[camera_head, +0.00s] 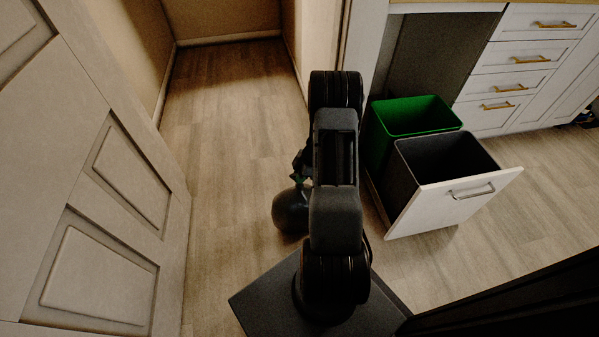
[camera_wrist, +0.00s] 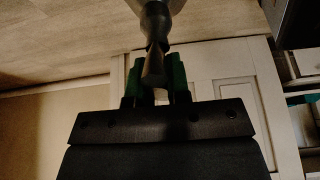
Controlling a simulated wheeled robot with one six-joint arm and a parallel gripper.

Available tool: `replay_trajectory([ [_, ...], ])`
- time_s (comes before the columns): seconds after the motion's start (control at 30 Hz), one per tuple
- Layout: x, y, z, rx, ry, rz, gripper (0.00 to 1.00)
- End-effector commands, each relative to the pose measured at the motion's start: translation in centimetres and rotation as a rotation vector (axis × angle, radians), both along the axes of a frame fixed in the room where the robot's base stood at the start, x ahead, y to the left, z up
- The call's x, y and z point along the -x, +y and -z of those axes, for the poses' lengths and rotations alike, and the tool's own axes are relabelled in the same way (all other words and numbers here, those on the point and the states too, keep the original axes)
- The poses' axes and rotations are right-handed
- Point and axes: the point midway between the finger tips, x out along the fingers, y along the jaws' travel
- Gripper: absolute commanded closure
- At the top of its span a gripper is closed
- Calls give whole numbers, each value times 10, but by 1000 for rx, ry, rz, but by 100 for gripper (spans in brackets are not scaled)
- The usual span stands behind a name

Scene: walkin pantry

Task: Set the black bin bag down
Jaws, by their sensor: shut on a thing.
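The black bin bag (camera_head: 290,211) is a dark round bundle with a tied neck, left of my arm in the head view. Part of it is hidden behind my arm. My gripper (camera_head: 300,178) is above the bag, at its neck, and mostly hidden by the arm in that view. In the wrist view, my gripper's green fingers (camera_wrist: 158,78) are shut on the narrow neck of the bag (camera_wrist: 155,22). The bag's body runs out of the top of that view. I cannot tell whether its underside touches the floor.
A pulled-out drawer (camera_head: 455,200) at the right holds a green bin (camera_head: 400,130) and a dark grey bin (camera_head: 400,182). A panelled door (camera_head: 110,180) stands at the left. Wooden floor (camera_head: 225,110) is clear ahead, between walls. White drawer cabinets (camera_head: 520,70) stand at the back right.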

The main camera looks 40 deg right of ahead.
Motion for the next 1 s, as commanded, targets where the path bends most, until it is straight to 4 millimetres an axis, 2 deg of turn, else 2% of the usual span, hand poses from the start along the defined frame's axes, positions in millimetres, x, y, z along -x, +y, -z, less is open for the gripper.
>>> replay_trajectory([
  [0.1, -1, -4, 8, 3, -4, 8, 100],
  [0.53, -1, -3, 11, 4, -4, 5, 100],
  [0.57, 0, -2, 12, 3, -2, 3, 81],
  [0.8, 0, -2, 11, 3, -2, 3, 58],
  [1.0, 0, -2, 11, 3, -2, 3, 58],
])
